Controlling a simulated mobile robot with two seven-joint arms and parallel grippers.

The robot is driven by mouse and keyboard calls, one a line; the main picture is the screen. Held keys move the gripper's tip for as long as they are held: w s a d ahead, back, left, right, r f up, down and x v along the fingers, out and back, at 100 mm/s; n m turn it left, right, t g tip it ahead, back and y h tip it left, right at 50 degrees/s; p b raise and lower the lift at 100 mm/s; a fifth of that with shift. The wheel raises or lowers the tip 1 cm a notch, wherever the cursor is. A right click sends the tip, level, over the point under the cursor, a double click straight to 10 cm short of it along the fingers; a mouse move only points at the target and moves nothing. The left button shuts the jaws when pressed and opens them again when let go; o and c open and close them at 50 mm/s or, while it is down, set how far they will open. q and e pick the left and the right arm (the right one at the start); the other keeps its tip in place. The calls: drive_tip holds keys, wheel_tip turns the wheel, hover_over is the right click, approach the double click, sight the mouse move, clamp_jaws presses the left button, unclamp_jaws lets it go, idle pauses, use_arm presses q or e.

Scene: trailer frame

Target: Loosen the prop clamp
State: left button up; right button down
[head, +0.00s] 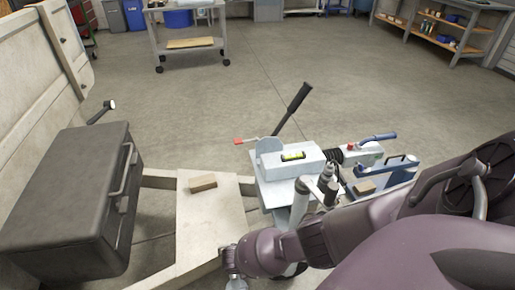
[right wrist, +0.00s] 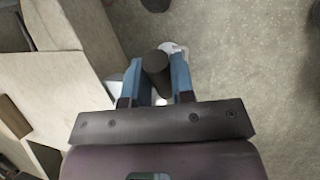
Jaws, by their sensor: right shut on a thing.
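My right gripper (right wrist: 158,78) shows in the right wrist view with its two blue fingers on either side of a dark grey rounded handle (right wrist: 155,62). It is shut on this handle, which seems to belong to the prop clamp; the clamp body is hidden. In the head view my right arm comes in from the right across the front of the trailer frame (head: 212,217), and its wrist is near the bottom edge. A grey upright post (head: 301,203) stands at the coupling, partly hidden by my arm. My left gripper is not in view.
A black box (head: 70,200) sits on the left. A wooden block (head: 203,183) lies on the frame. A spirit level (head: 293,156) rests on the pale housing, beside a black-gripped lever (head: 298,98). A trolley (head: 188,45) stands on open floor behind.

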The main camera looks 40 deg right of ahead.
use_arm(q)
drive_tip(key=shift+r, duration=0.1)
use_arm(e)
drive_tip(key=shift+w+a+r+h, duration=0.1)
drive_tip(key=shift+w+r+h, duration=0.05)
drive_tip(key=shift+h, duration=0.15)
drive_tip(key=c, duration=1)
unclamp_jaws()
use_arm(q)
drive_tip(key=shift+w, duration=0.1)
use_arm(e)
drive_tip(key=shift+a+r, duration=0.2)
drive_tip(key=shift+r, duration=0.15)
drive_tip(key=v, duration=0.1)
drive_tip(key=p+v, duration=0.1)
drive_tip(key=v, duration=0.1)
drive_tip(key=p+v, duration=0.1)
drive_tip(key=shift+w+r, duration=0.2)
drive_tip(key=shift+w, duration=0.15)
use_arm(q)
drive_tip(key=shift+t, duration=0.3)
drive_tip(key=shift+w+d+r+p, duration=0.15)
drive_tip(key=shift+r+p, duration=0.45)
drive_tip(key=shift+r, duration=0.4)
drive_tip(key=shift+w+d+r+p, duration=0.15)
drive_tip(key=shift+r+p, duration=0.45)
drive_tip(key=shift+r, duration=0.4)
use_arm(e)
drive_tip(key=shift+v, duration=2.85)
